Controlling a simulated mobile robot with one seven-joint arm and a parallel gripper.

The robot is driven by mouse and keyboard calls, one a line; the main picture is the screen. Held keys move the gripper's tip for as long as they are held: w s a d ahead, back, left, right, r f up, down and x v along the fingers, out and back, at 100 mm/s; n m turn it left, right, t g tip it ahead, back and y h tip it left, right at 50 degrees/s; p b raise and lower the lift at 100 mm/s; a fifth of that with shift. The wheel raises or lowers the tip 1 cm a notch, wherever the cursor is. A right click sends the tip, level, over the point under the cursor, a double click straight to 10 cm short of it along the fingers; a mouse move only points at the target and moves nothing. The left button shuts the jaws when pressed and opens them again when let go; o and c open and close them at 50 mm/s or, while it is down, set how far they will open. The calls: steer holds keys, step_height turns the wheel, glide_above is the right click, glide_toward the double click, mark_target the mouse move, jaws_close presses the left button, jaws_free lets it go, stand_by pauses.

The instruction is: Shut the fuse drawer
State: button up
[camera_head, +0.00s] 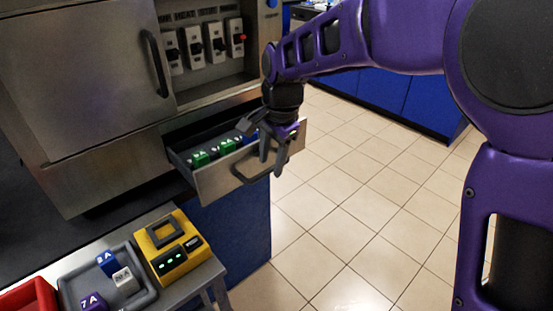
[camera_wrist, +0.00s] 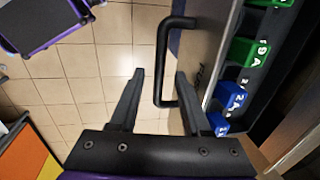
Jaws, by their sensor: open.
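The fuse drawer (camera_head: 225,183) is pulled out of the steel cabinet, with green and blue fuses (camera_head: 225,147) inside. Its front carries a dark bar handle (camera_head: 262,167). In the wrist view the handle (camera_wrist: 163,62) stands out from the drawer front (camera_wrist: 208,50), and fuses (camera_wrist: 240,52) show behind the front. My gripper (camera_head: 272,165) is at the drawer front, pointing down. In the wrist view my gripper (camera_wrist: 158,75) has its two fingers apart, with the lower part of the handle between them. I cannot tell whether either finger touches it.
Above the drawer are a row of switches (camera_head: 205,45) and a cabinet door (camera_head: 85,75). A yellow tester (camera_head: 172,247) and a grey tray (camera_head: 70,290) with fuses stand on a bench at lower left. A red bin (camera_head: 28,298) is beside them. Tiled floor (camera_head: 345,200) is clear at right.

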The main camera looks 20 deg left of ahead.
steer(key=shift+f, duration=0.35)
jaws_close()
stand_by(1.2)
